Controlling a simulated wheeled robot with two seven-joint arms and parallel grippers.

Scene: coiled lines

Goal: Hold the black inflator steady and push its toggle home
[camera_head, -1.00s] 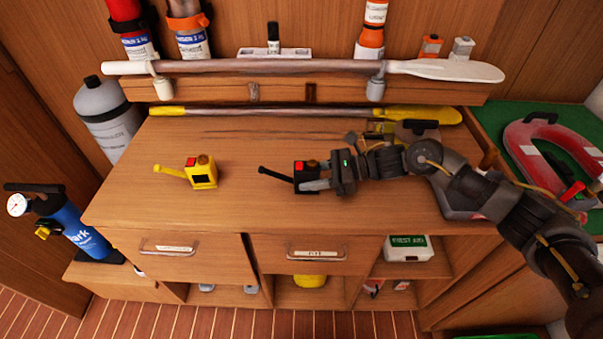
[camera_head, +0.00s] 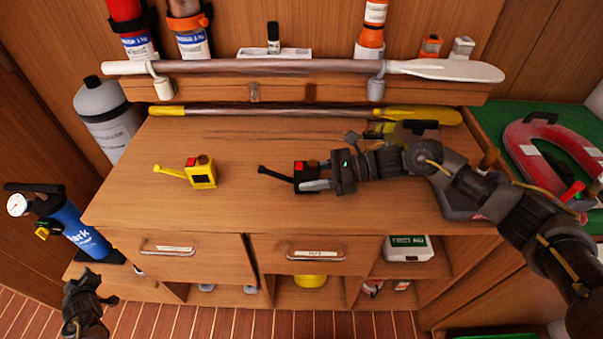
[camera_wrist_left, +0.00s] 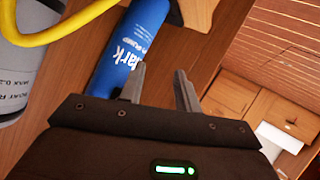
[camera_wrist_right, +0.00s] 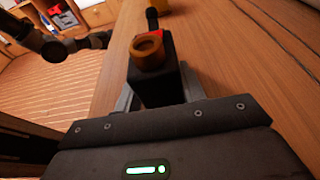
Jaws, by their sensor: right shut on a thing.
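The black inflator (camera_head: 305,171) stands on the wooden counter, with a red button on top. Its black toggle (camera_head: 275,174) sticks out to the left, slanting up a little toward its tip. My right gripper (camera_head: 308,183) is shut on the inflator's body from the right. In the right wrist view the black body (camera_wrist_right: 157,88) sits between the fingers, with a brass-coloured ring (camera_wrist_right: 147,50) facing the camera. My left gripper (camera_head: 102,287) is low at the left, in front of the counter and far from the inflator. In the left wrist view its fingers (camera_wrist_left: 159,72) are apart and empty.
A yellow inflator (camera_head: 202,175) with its own lever stands left of the black one. A blue pump cylinder (camera_head: 78,229) stands at the left, near my left gripper. Paddles (camera_head: 290,111) lie along the back. The counter (camera_head: 235,205) in front of the inflators is clear.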

